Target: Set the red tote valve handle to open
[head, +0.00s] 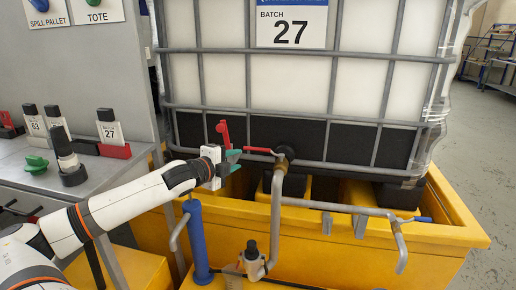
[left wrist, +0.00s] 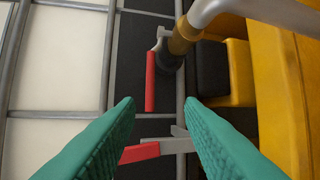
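A red lever handle (head: 258,150) lies level beside the tote's outlet valve, pointing left from it. It also shows in the left wrist view (left wrist: 150,80), apart from the fingers. A second red lever (head: 222,131) stands upright behind my left gripper (head: 234,161). In the left wrist view, this lever's red grip (left wrist: 139,152) and grey metal arm cross the gap between the teal fingers. The fingers are spread, and I cannot see them touching it. Its mounting is hidden, and I cannot tell which valve it belongs to. My right gripper is out of view.
The caged white tote (head: 290,85) stands over a yellow spill pallet (head: 455,232). Grey pipes (head: 275,215) and a blue cylinder (head: 199,240) stand in front. A grey bench (head: 95,182) with labelled items is at left. Open floor lies at right.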

